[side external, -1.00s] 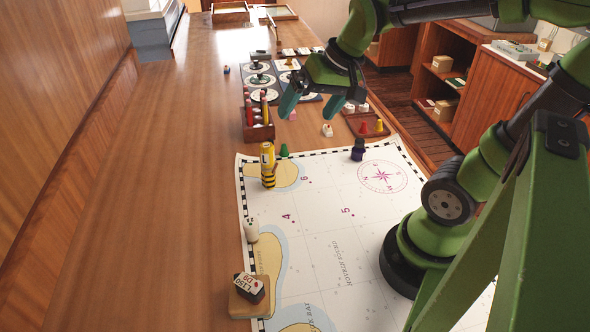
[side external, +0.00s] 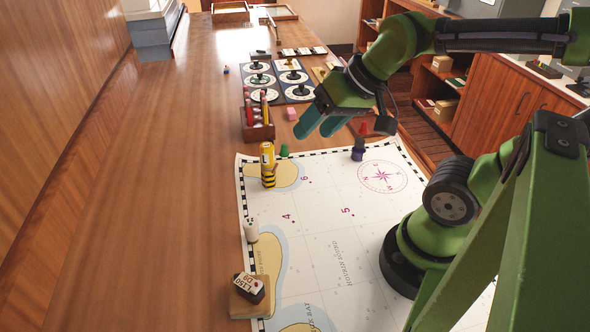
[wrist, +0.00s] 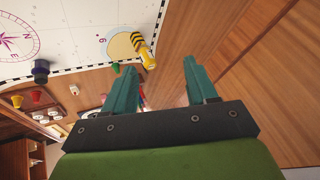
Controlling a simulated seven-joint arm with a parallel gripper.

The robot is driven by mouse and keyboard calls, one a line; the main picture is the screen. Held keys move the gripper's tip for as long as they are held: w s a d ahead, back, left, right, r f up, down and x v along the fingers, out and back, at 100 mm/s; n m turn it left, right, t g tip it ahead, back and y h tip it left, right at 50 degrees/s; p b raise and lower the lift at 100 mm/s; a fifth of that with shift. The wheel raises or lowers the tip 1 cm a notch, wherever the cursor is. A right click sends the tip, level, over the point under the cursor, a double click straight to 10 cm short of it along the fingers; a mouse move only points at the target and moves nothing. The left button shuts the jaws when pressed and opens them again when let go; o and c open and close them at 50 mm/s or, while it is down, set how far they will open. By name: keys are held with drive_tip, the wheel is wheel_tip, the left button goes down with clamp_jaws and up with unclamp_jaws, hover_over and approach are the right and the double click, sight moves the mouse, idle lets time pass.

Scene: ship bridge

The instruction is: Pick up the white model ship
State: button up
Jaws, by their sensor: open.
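A small white object (wrist: 74,89), which looks like the white model ship, stands on the wooden table in the wrist view, left of my fingers. It is too small there for its details to show. In the side view it is hidden behind my gripper (side external: 315,131). My gripper is open, with its two teal fingers apart and nothing between them. It hangs above the table just beyond the far edge of the chart. The fingers also show in the wrist view (wrist: 150,80).
The chart (side external: 325,215) carries a yellow-and-black striped piece (side external: 268,177) and a dark blue piece (side external: 358,152). A green cone (side external: 284,150), a rack of pencils (side external: 258,131) and a pink block (side external: 292,114) are near my fingers.

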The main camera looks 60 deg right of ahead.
drive_tip(key=w+d+f+m+g+h, duration=0.15)
drive_tip(key=w+d, duration=0.35)
drive_tip(key=d, duration=0.6)
drive_tip(key=w+d+f+m+g, duration=0.1)
drive_tip(key=w+d+f+g, duration=0.3)
drive_tip(key=d, duration=0.8)
drive_tip(key=w+d+m+g, duration=0.1)
drive_tip(key=w+d+m, duration=0.1)
drive_tip(key=w+d, duration=0.7)
drive_tip(key=s+f, duration=0.1)
drive_tip(key=f, duration=0.2)
drive_tip(key=d+f, duration=0.1)
drive_tip(key=f, duration=0.3)
drive_tip(key=s+f, duration=0.1)
drive_tip(key=f, duration=0.2)
drive_tip(key=shift+s+d+f, duration=0.3)
drive_tip(key=shift+s+f, duration=0.25)
drive_tip(key=shift+f, duration=3)
clamp_jaws()
